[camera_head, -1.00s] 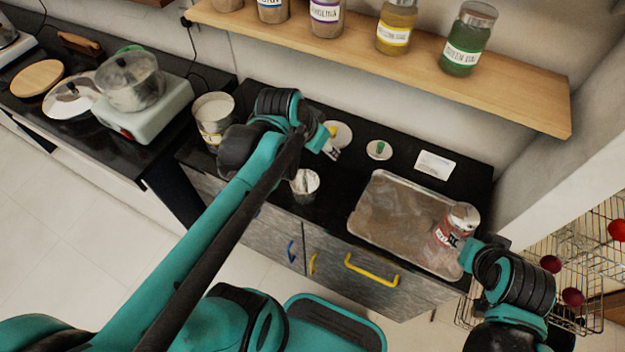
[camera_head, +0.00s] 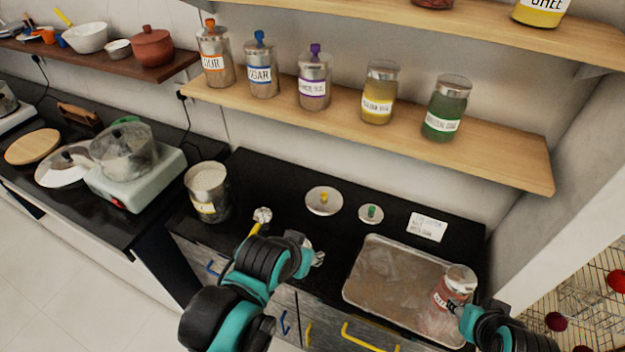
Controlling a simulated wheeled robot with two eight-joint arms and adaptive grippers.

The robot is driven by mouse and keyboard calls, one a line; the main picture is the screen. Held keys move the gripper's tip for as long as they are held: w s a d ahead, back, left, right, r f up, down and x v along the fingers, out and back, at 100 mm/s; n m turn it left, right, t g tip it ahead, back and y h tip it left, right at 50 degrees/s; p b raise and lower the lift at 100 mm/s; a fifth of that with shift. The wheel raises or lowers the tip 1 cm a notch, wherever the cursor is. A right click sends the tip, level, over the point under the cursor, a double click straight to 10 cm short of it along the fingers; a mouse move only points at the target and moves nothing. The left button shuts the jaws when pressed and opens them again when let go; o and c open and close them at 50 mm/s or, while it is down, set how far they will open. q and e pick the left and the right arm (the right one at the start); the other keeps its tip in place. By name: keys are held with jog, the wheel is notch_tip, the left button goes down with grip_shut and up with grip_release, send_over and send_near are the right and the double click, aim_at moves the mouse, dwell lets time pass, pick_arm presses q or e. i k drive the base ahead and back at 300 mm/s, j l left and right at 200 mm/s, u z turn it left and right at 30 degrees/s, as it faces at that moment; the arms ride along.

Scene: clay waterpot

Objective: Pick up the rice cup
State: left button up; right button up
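My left gripper (camera_head: 317,258) is low over the front of the dark counter, left of the metal tray. Its fingers are small and partly turned away, so their opening is unclear. A small grey rim (camera_head: 293,237) shows just behind the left wrist. It may be the rice cup, which is otherwise hidden by the arm. My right gripper (camera_head: 458,309) is at the side of a glass jar with a red label (camera_head: 459,282) on the tray's right part. I cannot tell whether its fingers are closed on the jar.
The metal tray (camera_head: 385,270) lies on the counter. A large container (camera_head: 207,192) and a yellow-handled utensil (camera_head: 262,215) are at left. A shelf with jars (camera_head: 440,108) is above.

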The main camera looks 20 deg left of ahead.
aim_at(263, 217)
jog(key=k+u, duration=0.1)
jog(key=u, duration=0.4)
jog(key=j+u, duration=0.15)
jog(key=u, duration=0.3)
jog(key=k+j+u, duration=0.1)
jog(key=u, duration=0.4)
